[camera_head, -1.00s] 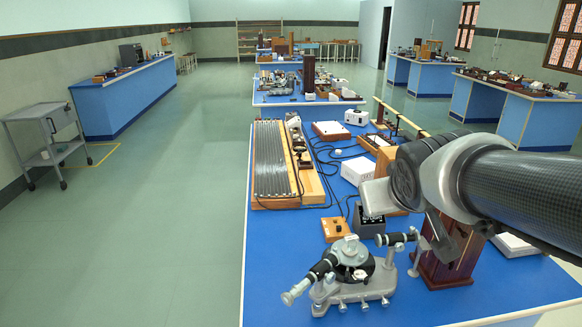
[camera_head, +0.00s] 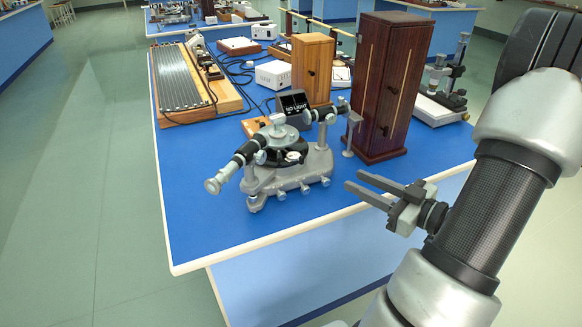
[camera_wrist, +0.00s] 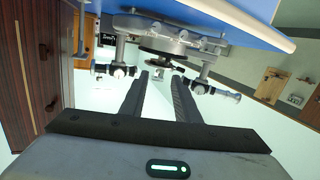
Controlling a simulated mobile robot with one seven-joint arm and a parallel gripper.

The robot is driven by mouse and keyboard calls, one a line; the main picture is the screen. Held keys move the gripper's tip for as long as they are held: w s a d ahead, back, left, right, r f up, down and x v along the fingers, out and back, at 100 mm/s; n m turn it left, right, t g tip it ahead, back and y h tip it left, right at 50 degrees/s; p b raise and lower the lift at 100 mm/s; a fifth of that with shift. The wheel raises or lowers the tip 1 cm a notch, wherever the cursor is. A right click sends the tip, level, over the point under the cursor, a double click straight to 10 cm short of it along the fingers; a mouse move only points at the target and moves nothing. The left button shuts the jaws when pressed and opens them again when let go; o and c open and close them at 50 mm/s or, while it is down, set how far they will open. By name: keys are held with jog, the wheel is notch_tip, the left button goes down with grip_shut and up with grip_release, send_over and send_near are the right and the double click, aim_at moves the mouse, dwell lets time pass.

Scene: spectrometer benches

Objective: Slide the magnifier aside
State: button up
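I cannot make out a magnifier for certain. A small grey stand (camera_head: 352,132) on a round foot stands at the left front of the dark wooden cabinet (camera_head: 390,85); it may be the magnifier. Left of it on the blue bench is a grey spectrometer (camera_head: 285,165) with a black disc and two tubes. It also shows upside down in the wrist view (camera_wrist: 160,45). My gripper (camera_head: 354,179) is open and empty, just off the bench's front edge, pointing at the bench. Its two fingers (camera_wrist: 160,76) are apart, with nothing between them.
Behind the spectrometer are a small box reading "NO LIGHT" (camera_head: 293,102) and a light wooden cabinet (camera_head: 313,68). A ridged board (camera_head: 182,82) lies at the back left. Another instrument (camera_head: 447,85) stands right of the dark cabinet. The front left bench top (camera_head: 190,215) is clear.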

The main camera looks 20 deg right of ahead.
aim_at(303, 160)
jog(key=shift+t+y, duration=0.5)
jog(key=b+x, duration=0.1)
jog(key=x, duration=0.4)
jog(key=a+b+x, duration=0.1)
jog(key=x, duration=0.4)
jog(key=b+x, duration=0.1)
jog(key=x, duration=0.4)
jog(key=shift+s+a+f, duration=0.2)
jog(key=shift+a+f, duration=0.05)
jog(key=shift+f, duration=0.1)
